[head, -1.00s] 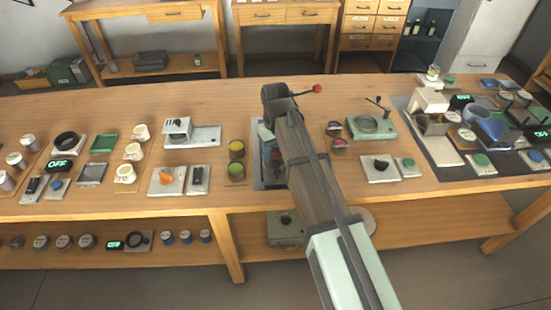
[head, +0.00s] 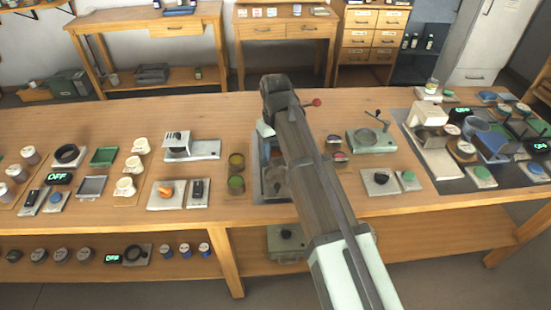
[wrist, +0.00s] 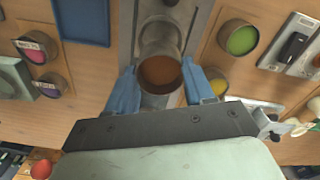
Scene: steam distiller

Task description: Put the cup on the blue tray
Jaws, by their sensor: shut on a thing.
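A brown metal cup (wrist: 160,73) is between the blue fingers of my gripper (wrist: 161,88) in the wrist view. The fingers are shut on it from both sides, and its round mouth faces the camera. Behind it lies a narrow grey apparatus base (wrist: 196,30). I cannot tell whether the cup touches this base. The blue tray (wrist: 82,20) is at the upper left of the wrist view, apart from the cup, and its visible surface is bare. In the head view, my arm hides the tray and the cup, and only a bit of blue finger (head: 264,140) shows.
Green (wrist: 241,39) and yellow jars stand across the base. A switch panel (wrist: 294,45) is beyond them. A crank device (head: 372,140) and crowded apparatus (head: 480,140) occupy the table's right.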

